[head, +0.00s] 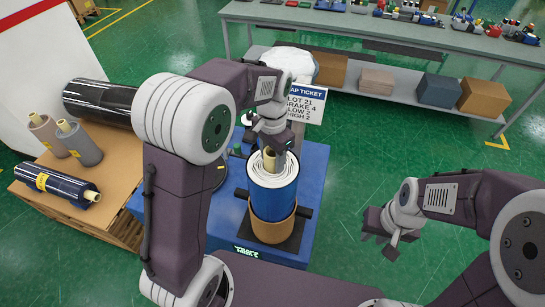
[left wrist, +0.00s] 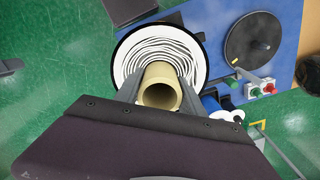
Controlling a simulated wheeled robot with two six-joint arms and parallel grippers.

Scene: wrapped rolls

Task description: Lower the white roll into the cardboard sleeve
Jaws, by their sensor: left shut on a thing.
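The roll (head: 273,188) stands upright, with a blue outer side, white spiral layers on top and a tan core. My left gripper (head: 270,160) is above it, shut on the core. In the left wrist view the fingers (left wrist: 160,98) lie on both sides of the core, over the white roll end (left wrist: 135,55). The brown cardboard sleeve (head: 271,226) stands directly under the roll, on a dark plate. The roll's lower part meets the sleeve's top; how deep it sits inside is hidden. My right gripper (head: 383,235) looks open and empty, off to the right.
The sleeve's station is a blue platform (head: 225,222) with a black disc (left wrist: 252,38) and small buttons. A label sign (head: 295,100) stands behind. A pallet with dark and grey rolls (head: 75,145) is at the left. A workbench (head: 390,28) with boxes below is at the back.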

